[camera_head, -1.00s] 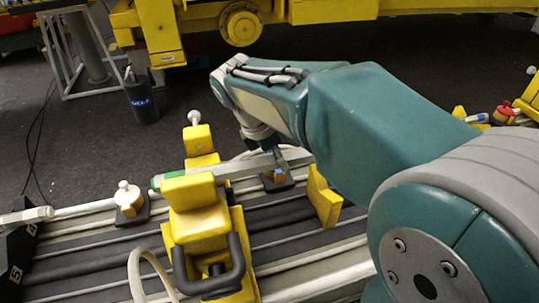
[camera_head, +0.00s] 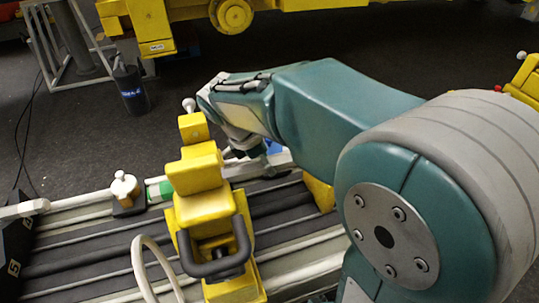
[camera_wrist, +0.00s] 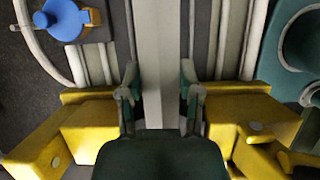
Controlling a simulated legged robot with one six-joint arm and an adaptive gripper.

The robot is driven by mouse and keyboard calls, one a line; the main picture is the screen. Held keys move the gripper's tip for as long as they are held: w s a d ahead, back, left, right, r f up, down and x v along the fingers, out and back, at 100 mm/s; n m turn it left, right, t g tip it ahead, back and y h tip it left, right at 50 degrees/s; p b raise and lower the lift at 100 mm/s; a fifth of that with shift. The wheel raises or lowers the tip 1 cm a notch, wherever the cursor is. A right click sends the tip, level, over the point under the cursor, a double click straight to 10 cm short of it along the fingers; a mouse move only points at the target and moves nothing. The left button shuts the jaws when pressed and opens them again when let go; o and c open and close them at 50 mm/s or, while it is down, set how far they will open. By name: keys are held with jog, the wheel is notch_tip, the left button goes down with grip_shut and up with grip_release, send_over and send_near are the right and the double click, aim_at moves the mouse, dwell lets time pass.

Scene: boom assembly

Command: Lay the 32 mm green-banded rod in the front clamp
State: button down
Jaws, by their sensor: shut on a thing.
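My gripper (camera_wrist: 160,95) is shut on the grey rod (camera_wrist: 153,55), which runs straight up the wrist view between the two fingers. Yellow blocks (camera_wrist: 62,128) flank my fingers on both sides in that view. In the head view my gripper (camera_head: 247,150) is partly hidden by my wrist. I cannot tell whether the rod touches the clamp's seat.
A white hose (camera_head: 150,262) curves in front. A blue round part (camera_wrist: 62,18) is at upper left in the wrist view. A dark bin (camera_head: 131,90) stands on the floor.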

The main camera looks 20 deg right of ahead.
aim_at(265, 172)
jog(key=shift+a+f, duration=0.4)
jog(key=shift+f, duration=0.05)
jog(key=shift+d+f, duration=0.65)
jog(key=shift+f, duration=0.4)
jog(key=shift+a, duration=0.45)
jog(key=shift+d, duration=0.45)
jog(key=shift+a, duration=0.1)
jog(key=shift+f, duration=1.7)
